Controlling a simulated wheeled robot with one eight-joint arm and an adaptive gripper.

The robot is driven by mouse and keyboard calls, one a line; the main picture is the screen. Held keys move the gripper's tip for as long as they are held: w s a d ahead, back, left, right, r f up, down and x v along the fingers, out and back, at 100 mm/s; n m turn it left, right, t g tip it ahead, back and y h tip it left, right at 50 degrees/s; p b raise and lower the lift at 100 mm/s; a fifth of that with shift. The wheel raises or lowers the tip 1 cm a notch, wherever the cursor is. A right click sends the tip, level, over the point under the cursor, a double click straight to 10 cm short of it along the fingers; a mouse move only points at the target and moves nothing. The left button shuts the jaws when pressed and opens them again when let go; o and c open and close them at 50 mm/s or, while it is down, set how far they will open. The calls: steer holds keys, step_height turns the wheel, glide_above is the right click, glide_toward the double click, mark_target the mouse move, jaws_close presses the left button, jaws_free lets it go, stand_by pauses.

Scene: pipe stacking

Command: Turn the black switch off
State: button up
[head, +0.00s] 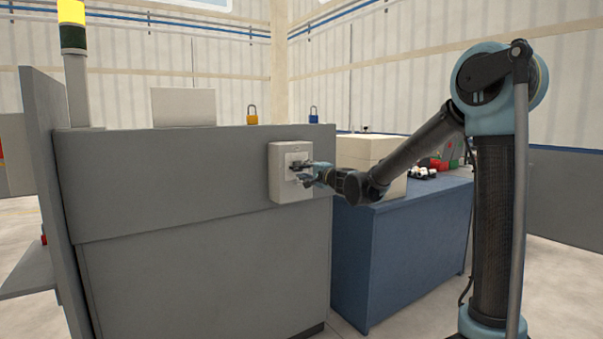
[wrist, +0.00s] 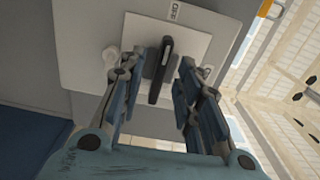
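The black switch (wrist: 160,70) is a long dark handle on a pale plate (wrist: 185,35) in the wrist view. A label reading OFF (wrist: 175,11) shows near the plate's top edge. In the head view the switch box (head: 290,190) is fixed to the grey cabinet's face, and my gripper hides most of the handle. My gripper (wrist: 160,85) is open, with one finger on each side of the handle. Gaps show between the handle and both fingers. In the head view my gripper (head: 300,172) is right at the box.
The grey cabinet (head: 200,250) fills the left. A yellow padlock (head: 252,114) and a blue padlock (head: 314,114) stand along its top. A blue bench (head: 405,250) with a cream box (head: 370,152) is to the right, below and behind my arm.

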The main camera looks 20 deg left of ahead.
steer(key=v, duration=0.8)
steer(key=shift+s+d, duration=0.2)
steer(key=shift+d, duration=0.15)
steer(key=s+d+f+n+g+h, duration=0.2)
steer(key=s+d+f, duration=0.7)
steer(key=d, duration=0.5)
steer(key=s+d+f+n+g+h, duration=0.3)
steer(key=s+d+f+h, duration=0.4)
steer(key=s+d+f, duration=0.3)
steer(key=s+d+f+n+g+h, duration=0.3)
steer(key=s+d+f, duration=0.6)
steer(key=s+d, duration=0.5)
steer(key=d+g+h, duration=0.1)
steer(key=d, duration=0.5)
steer(key=shift+s+f+h, duration=0.2)
steer(key=shift+f+h, duration=0.05)
steer(key=shift+h, duration=0.15)
steer(key=shift+a, duration=0.1)
